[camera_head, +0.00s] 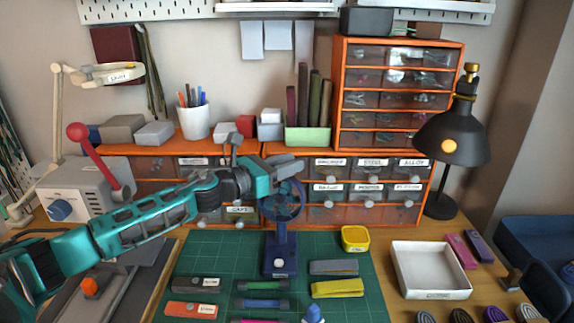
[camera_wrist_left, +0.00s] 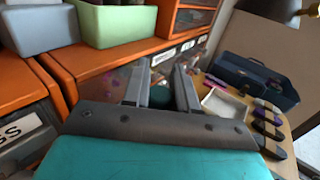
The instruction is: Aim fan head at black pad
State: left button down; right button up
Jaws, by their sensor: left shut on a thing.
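A small dark blue desk fan stands on the green cutting mat (camera_head: 225,252), its base (camera_head: 281,258) upright near the middle. Its round fan head (camera_head: 282,208) is just below my left gripper (camera_head: 290,170). The left gripper comes in from the left and is shut on the top of the fan head; the exact contact is hard to see. In the left wrist view its two grey fingers (camera_wrist_left: 160,88) point away with a narrow gap. A flat black labelled piece (camera_head: 196,284), possibly the black pad, lies on the mat left of the fan. My right gripper is out of view.
Orange drawer units (camera_head: 385,90) stand close behind the fan. A yellow tin (camera_head: 355,238), a grey block (camera_head: 334,267) and a yellow block (camera_head: 337,289) lie right of it. A white tray (camera_head: 430,292) and a black lamp (camera_head: 451,140) are farther right.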

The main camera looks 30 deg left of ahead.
pick_arm(q)
jog(key=c, duration=1.1)
grip_release()
jog(key=shift+w+r, duration=0.1)
jog(key=shift+r, duration=0.25)
jog(key=shift+o, duration=0.8)
jog(key=shift+f, duration=0.15)
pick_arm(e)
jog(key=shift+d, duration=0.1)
pick_arm(q)
jog(key=shift+s+a+f, duration=0.15)
jog(key=shift+s+a, duration=0.05)
jog(key=shift+s, duration=0.3)
jog(key=b+v, duration=0.1)
jog(key=v, duration=1.1)
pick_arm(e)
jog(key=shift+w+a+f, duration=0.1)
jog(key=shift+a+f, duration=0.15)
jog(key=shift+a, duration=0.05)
